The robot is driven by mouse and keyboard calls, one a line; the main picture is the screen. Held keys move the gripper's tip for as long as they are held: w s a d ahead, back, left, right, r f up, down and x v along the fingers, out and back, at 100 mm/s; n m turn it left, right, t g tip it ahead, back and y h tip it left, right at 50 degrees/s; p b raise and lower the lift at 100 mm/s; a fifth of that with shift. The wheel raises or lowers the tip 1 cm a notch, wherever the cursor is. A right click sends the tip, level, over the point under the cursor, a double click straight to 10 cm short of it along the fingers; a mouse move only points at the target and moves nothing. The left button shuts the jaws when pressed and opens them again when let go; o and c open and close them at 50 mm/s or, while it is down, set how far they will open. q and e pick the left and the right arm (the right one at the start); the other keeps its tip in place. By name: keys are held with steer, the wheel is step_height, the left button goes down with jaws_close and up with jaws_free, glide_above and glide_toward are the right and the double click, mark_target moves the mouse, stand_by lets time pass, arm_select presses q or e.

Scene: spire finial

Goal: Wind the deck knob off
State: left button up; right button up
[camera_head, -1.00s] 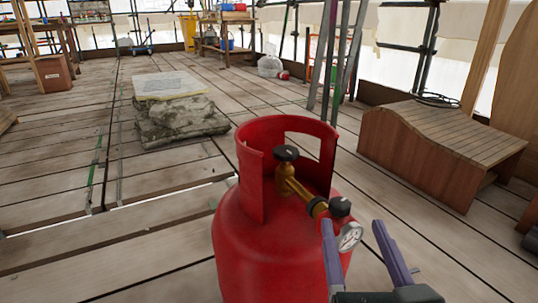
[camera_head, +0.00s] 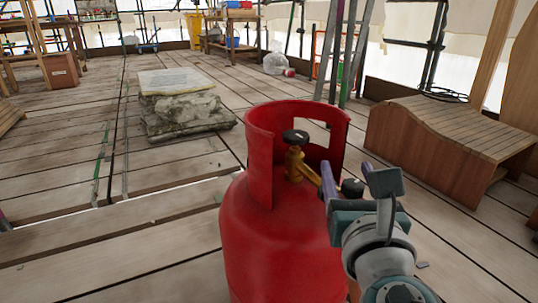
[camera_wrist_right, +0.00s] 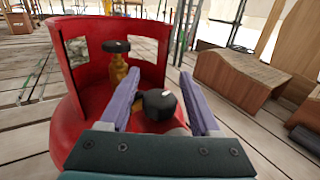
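A red gas cylinder (camera_head: 265,235) stands upright on the deck, with a collar around its brass valve (camera_head: 296,163). A black knob (camera_head: 295,137) tops the valve; it also shows in the right wrist view (camera_wrist_right: 117,46). A second black knob (camera_wrist_right: 159,104) sits on the regulator nearer me, also in the head view (camera_head: 352,187). My right gripper (camera_wrist_right: 160,80) is open, its purple fingers on either side of this second knob, with visible gaps. The gauge is hidden.
A stone block with a pale slab (camera_head: 168,82) lies behind left. A slatted wooden bench (camera_head: 450,130) stands right, with scaffold poles (camera_head: 340,50) behind the cylinder. Planks left of the cylinder are clear, apart from gaps between them.

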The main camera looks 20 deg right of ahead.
jaws_close()
stand_by(0.3)
steer(key=m+g+h, duration=0.1)
steer(key=m+h, duration=0.1)
steer(key=h, duration=0.1)
steer(key=shift+s+d+f+g+b, duration=0.1)
steer(key=shift+d+g+b, duration=0.05)
steer(key=shift+g+b, duration=0.2)
steer(key=shift+s+d+m+g+h, duration=0.15)
steer(key=shift+d+m+g+h, duration=0.05)
steer(key=shift+m+g+h, duration=0.4)
steer(key=shift+o, duration=0.6)
jaws_free()
